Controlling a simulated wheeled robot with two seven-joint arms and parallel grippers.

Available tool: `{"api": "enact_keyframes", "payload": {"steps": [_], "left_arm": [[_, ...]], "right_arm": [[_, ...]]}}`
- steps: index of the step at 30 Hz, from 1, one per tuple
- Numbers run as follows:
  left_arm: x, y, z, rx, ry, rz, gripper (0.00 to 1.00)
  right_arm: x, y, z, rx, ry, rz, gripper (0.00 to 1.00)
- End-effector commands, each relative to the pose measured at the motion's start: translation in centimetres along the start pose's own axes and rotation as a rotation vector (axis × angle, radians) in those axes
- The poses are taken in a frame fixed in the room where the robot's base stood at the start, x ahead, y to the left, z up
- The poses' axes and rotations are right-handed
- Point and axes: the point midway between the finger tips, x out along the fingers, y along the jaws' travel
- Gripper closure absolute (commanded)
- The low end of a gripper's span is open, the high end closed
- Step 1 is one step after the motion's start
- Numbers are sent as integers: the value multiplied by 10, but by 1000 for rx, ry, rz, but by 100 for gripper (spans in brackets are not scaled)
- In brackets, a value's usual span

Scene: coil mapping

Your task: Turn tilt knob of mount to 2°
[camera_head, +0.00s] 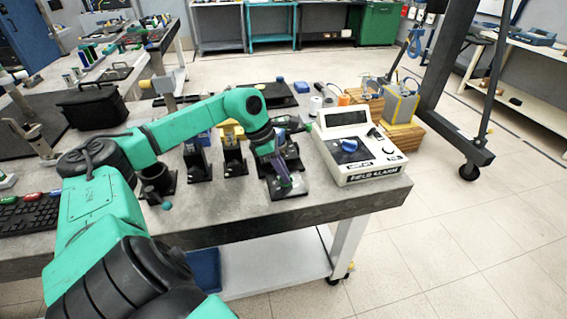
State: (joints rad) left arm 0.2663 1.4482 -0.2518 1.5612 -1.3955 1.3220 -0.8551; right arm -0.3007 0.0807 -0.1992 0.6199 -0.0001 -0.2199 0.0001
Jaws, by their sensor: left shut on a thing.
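My left gripper (284,182) reaches down over a dark mount (292,152) near the front edge of the grey table. It is shut on a small part at the front of the mount, which I take to be the tilt knob. The fingers hide the knob, and its scale cannot be read. The mount stands upright on a flat base, partly covered by my wrist. My right gripper is not in view.
A white field alarm box (365,165) with a blue knob stands close to the right of the mount. Dark fixtures (234,158) stand to the left, with a yellow part behind. A black case (92,106) sits farther left. The table's front edge (300,221) is near.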

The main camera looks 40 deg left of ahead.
Motion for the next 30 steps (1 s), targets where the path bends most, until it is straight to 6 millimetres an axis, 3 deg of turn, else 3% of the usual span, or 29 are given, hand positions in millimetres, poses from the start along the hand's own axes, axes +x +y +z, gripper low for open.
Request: {"api": "enact_keyframes", "payload": {"steps": [16,17,18,19,30], "left_arm": [[-1,1,0,26,-1,-6,100],[-1,1,0,26,-1,-6,72],[-1,1,0,26,-1,-6,57],[-1,1,0,26,-1,-7,54],[-4,1,-1,25,0,-8,54]], "right_arm": [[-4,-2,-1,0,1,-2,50],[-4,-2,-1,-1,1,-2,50],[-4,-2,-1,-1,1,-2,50],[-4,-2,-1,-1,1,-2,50],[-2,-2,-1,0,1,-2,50]]}}
